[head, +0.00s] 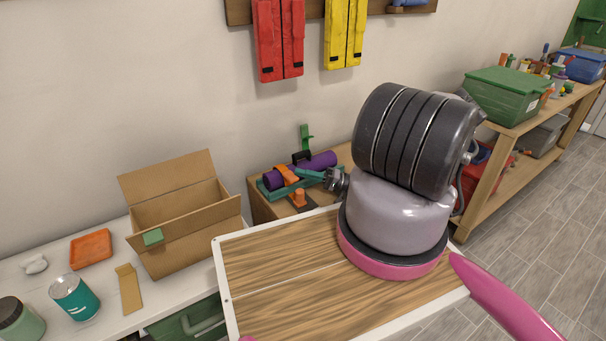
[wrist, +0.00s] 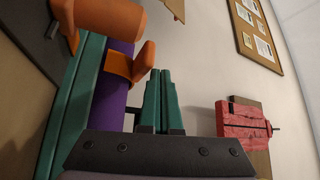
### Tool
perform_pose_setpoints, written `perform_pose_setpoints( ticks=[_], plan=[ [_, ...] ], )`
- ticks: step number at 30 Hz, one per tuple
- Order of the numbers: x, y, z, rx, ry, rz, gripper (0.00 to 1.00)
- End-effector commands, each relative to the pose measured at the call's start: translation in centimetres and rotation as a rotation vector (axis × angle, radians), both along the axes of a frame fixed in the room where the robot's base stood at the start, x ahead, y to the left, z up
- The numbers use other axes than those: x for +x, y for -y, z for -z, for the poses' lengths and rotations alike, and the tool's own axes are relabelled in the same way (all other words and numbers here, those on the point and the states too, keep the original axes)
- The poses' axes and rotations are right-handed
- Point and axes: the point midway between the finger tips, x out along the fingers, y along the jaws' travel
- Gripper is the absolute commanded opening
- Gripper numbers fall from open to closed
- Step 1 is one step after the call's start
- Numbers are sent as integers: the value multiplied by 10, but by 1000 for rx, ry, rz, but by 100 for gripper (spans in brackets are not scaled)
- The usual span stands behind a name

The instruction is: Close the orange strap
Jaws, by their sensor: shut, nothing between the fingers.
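The orange strap (head: 284,174) lies across a purple roll (head: 318,162) that rests on a teal holder (head: 273,188) on the wooden table. In the wrist view the strap (wrist: 119,66) goes over the purple roll (wrist: 112,98), and its orange flap (wrist: 144,61) stands up off the roll. My gripper (head: 297,171) has teal fingers, shut and empty, pointing left towards the strap. In the wrist view the fingertips (wrist: 160,72) are just right of the flap; I cannot tell whether they touch it.
An orange knob (head: 299,197) on a dark base stands in front of the roll. A green upright piece (head: 305,138) stands behind it. An open cardboard box (head: 190,240) is to the left. In the wrist view a red folded item (wrist: 243,122) hangs on the wall.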

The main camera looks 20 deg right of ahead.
Motion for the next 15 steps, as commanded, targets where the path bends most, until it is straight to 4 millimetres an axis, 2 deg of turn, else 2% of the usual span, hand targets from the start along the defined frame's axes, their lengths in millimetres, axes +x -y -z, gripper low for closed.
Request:
perform_pose_setpoints(
  ticks=[5,15],
  plan=[
    [-4,11,3,-1,0,4,0],
    [-35,76,3,-2,0,5,0]
  ],
)
